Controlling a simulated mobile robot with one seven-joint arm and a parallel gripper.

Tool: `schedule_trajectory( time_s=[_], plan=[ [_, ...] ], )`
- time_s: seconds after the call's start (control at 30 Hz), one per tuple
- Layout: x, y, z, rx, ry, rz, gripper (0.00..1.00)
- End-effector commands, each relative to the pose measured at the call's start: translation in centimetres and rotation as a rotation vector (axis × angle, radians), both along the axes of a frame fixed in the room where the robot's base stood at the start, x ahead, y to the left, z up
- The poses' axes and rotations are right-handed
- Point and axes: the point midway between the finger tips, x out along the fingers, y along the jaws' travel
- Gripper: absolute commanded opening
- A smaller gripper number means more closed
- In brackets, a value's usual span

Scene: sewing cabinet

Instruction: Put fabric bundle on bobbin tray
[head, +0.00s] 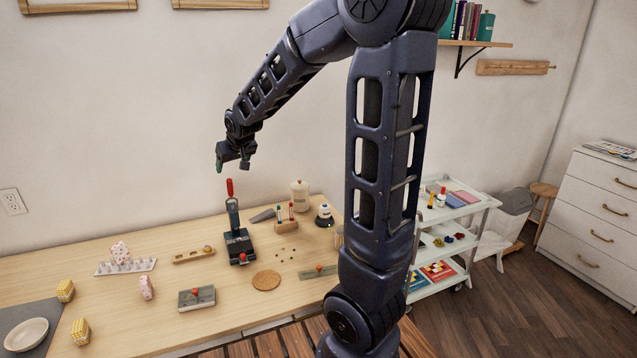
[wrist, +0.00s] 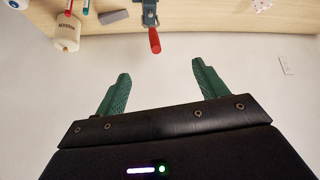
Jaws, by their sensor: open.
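My gripper (head: 231,165) is open and empty, high above the back of the table; its two green fingers (wrist: 160,82) are spread apart in the wrist view. A white rack-like tray with upright pegs (head: 143,266), likely the bobbin tray, lies at the left of the table. A pink-and-white patterned bundle (head: 120,250) shows at its back edge; I cannot tell whether it rests on it or behind it. Another pink patterned bundle (head: 146,288) stands on the table in front of the tray. Two yellow patterned bundles (head: 65,290) (head: 80,332) are farther left.
A dark clamp-like tool with an upright red handle (head: 230,188) stands below my gripper; the handle also shows in the wrist view (wrist: 154,41). A cork disc (head: 266,281), a grey block (head: 197,299) and a plate (head: 26,335) lie forward. A white canister (head: 299,195) stands behind.

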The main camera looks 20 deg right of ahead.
Motion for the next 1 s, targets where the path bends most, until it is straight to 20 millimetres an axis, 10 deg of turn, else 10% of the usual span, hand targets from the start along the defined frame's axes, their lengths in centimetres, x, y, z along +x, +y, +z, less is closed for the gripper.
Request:
schedule_trajectory(
  time_s=[0.5,1.0],
  plan=[
    [-15.8,-12.3,4.7,-0.016,0.136,-0.176,0.72],
    [-29.2,-16.5,4.1,-0.014,0.249,-0.279,0.72]
  ],
)
